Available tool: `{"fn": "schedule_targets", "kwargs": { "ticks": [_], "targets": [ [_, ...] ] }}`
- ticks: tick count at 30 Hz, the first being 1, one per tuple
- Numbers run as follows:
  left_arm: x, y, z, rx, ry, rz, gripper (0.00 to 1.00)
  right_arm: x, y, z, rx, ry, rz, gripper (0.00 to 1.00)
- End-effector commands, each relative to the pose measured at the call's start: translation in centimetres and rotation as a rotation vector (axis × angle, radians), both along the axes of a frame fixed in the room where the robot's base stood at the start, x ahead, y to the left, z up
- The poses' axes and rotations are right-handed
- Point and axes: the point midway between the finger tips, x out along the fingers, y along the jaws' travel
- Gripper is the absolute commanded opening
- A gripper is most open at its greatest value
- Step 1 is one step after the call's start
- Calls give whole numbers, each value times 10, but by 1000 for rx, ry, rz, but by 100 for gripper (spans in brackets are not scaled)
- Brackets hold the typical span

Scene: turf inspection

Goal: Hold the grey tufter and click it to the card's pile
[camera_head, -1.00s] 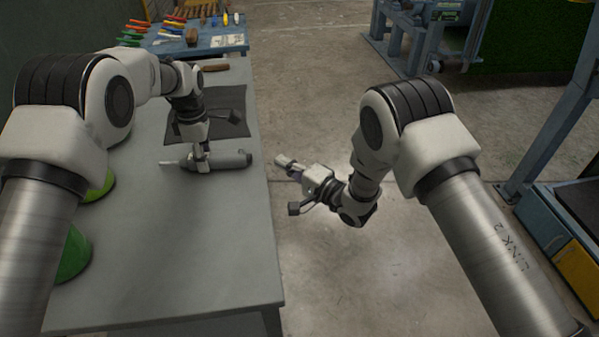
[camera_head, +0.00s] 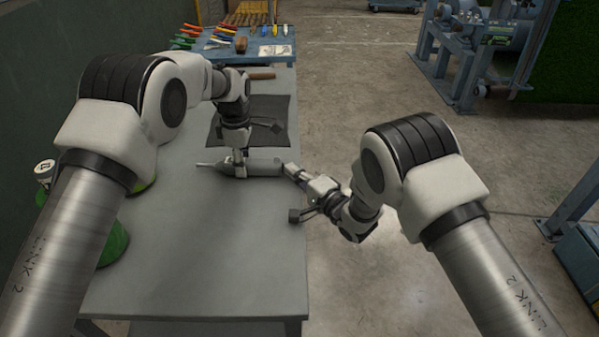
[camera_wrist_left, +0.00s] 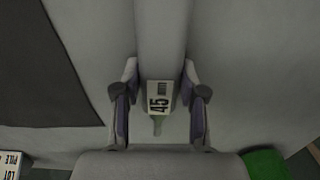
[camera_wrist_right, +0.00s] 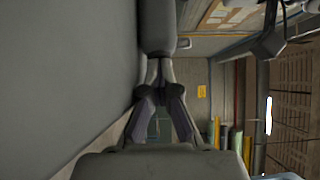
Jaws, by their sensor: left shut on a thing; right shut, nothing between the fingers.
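The grey tufter (camera_head: 265,168) lies level across my left gripper (camera_head: 239,172), its thin pale tip pointing left over the table. My left gripper is shut on its body; the left wrist view shows the tufter (camera_wrist_left: 160,35) between the fingers, with a white label reading 45. I cannot tell whether it touches the table. My right gripper (camera_head: 291,170) is shut and empty at the tufter's right end. The tufter's round end also shows in the right wrist view (camera_wrist_right: 157,28), just beyond the closed fingertips; contact is unclear. A card lettered LOT PILE (camera_wrist_left: 11,163) is cut off at the left wrist view's corner.
The grey table (camera_head: 200,270) has free room in front. A dark mat (camera_head: 270,107) lies behind the tufter. Green rounded things (camera_head: 113,245) stand at the left edge. A blue bench with tools (camera_head: 225,50) is at the back. Open floor lies right.

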Motion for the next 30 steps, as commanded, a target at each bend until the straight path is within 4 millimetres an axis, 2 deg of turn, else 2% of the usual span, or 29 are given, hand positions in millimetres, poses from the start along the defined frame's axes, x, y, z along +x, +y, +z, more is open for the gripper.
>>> {"fn": "schedule_targets", "kwargs": {
  "ticks": [1,8,11,21,30],
  "targets": [
    [-1,-4,-1,-4,1,-2,0,-3,5,-1,-4,-1,13,0],
    [0,-5,0,-5,1,-2,0,-4,4,-2,-4,0,15,0],
    [0,-5,0,-5,0,-1,0,-10,-2,-2,-4,1,14,0],
    [0,-3,-1,-3,0,-1,0,-47,-45,-1,-1,1,5,0],
    [0,-3,-1,-3,0,-1,0,-58,-56,0,1,-2,5,0]
  ]
}}
